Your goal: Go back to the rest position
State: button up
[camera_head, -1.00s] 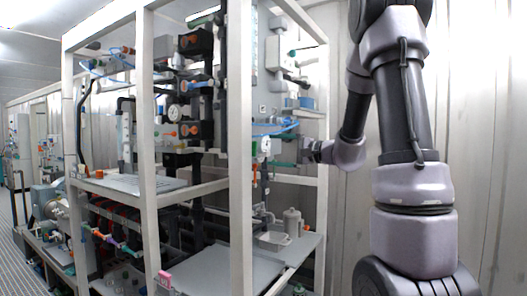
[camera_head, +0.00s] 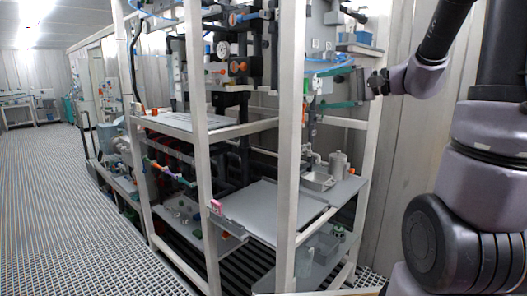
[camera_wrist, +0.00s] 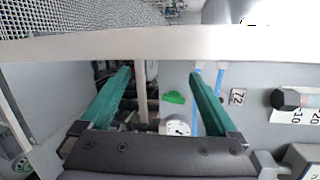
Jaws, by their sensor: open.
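My gripper shows in the wrist view (camera_wrist: 160,100) with its two green fingers spread wide apart and nothing between them. A pressure gauge (camera_wrist: 177,127) and a panel with a "72" label lie beyond the fingers. In the head view my gripper (camera_head: 340,103) is at the right side of the white frame rack (camera_head: 290,130), level with its upper part. The fingertips there are small and partly hidden by the rack post. My arm reaches in from the right side of the picture.
The rack holds pipes, gauges (camera_head: 222,49), shelves and a grey bench top (camera_head: 270,210). A small sink (camera_head: 318,181) and a grey canister (camera_head: 338,164) stand beneath my gripper. A ribbed wall is behind my arm. Open grated floor (camera_head: 60,220) lies to the left.

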jog(key=s+a+f+n+g+h, duration=0.1)
jog(key=s+a+n+g+h, duration=0.1)
jog(key=s, duration=0.4)
jog(key=s+a+f+n+g+h, duration=0.1)
jog(key=s+a+f+g+h, duration=0.1)
jog(key=s, duration=0.5)
jog(key=s+d+n+t+h, duration=0.1)
jog(key=s+d+t+h, duration=0.1)
jog(key=s+d+h, duration=0.4)
jog(key=shift+d+r+n+h, duration=0.25)
jog(key=shift+d+n+h, duration=0.05)
jog(key=shift+d+h, duration=0.1)
